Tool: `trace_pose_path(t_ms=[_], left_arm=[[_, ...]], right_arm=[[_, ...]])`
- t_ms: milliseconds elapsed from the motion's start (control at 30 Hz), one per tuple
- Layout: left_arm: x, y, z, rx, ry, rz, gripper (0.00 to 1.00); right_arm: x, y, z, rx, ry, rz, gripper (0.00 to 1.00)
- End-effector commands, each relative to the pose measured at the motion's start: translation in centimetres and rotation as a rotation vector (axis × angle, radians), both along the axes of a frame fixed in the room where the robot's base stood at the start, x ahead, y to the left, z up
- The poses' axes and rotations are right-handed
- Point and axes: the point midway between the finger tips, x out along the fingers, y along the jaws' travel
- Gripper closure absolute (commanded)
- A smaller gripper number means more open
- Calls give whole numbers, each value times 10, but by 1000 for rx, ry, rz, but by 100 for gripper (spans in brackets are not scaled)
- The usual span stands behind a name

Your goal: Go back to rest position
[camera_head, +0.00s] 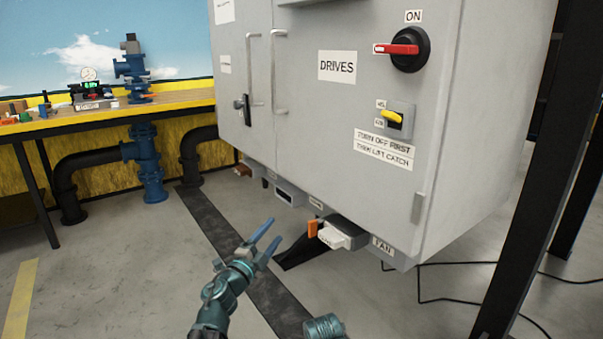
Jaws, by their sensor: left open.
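My left gripper (264,243) is open and empty, with two blue fingers. It is low in the middle of the picture, in front of and below the grey cabinet (300,110), and it looks apart from it. Another teal part of mine shows at the bottom edge, but no right gripper can be made out. The cabinet carries a red handle (397,49) under an ON label, a yellow switch (391,116) and a DRIVES label (337,66). Under its bottom edge are a white plug (332,236) by the FAN label and an orange catch (313,228).
A workbench (110,112) with a gauge and small parts stands at the back left, with blue and black pipes (148,165) below it. A dark post (540,160) stands at the right. Black cables (450,300) lie on the floor. The floor at the left is largely clear.

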Motion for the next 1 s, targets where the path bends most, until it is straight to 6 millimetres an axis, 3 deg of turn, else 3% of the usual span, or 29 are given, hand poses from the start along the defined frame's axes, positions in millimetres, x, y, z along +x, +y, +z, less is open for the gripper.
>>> trace_pose_path(t_ms=[167,367,467,600,700,833,1000], left_arm=[[8,32,-18,-214,169,295,36],[-15,55,-80,-410,471,593,36],[-43,54,-120,-477,662,722,36],[-99,38,-174,-525,961,877,36],[-143,22,-201,-523,1163,960,36],[-195,2,-222,-490,1382,1032,36],[-257,-21,-233,-416,1626,1092,36]], right_arm=[[0,0,4,-1,0,-1,50],[0,0,8,-1,0,-1,50],[0,0,10,-1,0,-2,50],[0,0,13,-1,0,-2,50],[0,0,14,-2,0,-2,50],[0,0,16,-2,0,-3,50],[0,0,17,-2,0,-3,50]])
